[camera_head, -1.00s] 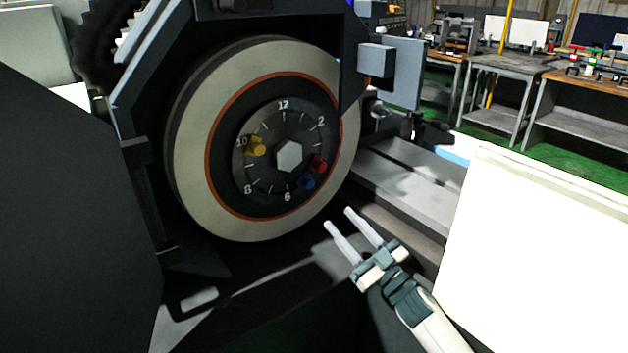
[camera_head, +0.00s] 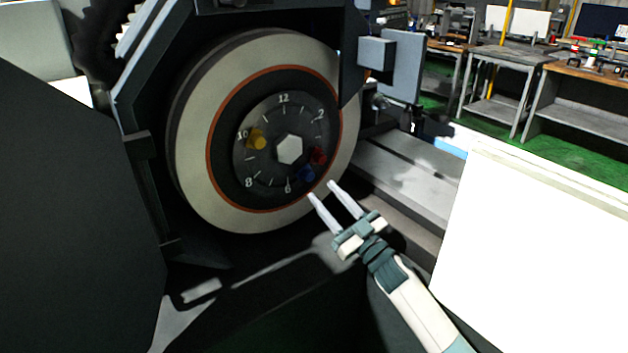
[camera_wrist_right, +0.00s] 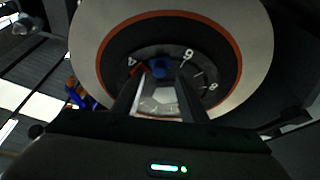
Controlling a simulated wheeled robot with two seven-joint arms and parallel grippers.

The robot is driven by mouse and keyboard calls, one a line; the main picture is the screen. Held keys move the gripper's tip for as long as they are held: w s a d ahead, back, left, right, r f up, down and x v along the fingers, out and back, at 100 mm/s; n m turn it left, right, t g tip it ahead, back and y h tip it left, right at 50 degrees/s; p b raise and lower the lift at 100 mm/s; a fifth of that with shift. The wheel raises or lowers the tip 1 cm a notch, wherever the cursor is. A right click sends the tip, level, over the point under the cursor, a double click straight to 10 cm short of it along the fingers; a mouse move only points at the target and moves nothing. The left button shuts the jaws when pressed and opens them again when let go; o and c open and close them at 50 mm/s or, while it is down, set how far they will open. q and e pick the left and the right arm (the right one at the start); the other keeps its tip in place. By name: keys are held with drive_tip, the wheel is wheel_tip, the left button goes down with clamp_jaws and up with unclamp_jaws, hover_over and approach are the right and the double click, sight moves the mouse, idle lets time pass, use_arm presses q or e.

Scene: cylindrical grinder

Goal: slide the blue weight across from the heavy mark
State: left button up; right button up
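The blue weight (camera_head: 305,175) sits on the dark numbered dial of the grinding wheel (camera_head: 190,150), between the 6 and the red weight (camera_head: 319,157). A yellow weight (camera_head: 257,138) sits by the 10. My right gripper (camera_head: 320,189) is open and empty, its fingertips just below and right of the blue weight, apparently short of it. In the right wrist view the blue weight (camera_wrist_right: 160,68) shows between and beyond the two fingers, with the red weight (camera_wrist_right: 138,69) beside it near the 4. I cannot make out a heavy mark. My left gripper is out of view.
A hex nut (camera_head: 289,150) is at the dial's centre. Dark machine housing surrounds the wheel on the left and above. A grey machine bed (camera_head: 405,180) runs off to the right, behind a large white panel (camera_head: 540,250). Workbenches stand at the back right.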

sight(311, 179)
drive_tip(key=x, duration=0.4)
drive_tip(key=shift+p+x, duration=0.3)
drive_tip(key=shift+x, duration=0.5)
drive_tip(key=c, duration=0.8)
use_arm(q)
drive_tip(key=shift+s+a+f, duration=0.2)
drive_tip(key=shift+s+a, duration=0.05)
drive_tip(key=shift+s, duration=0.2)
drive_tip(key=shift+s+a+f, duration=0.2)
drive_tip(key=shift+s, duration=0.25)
use_arm(e)
clamp_jaws()
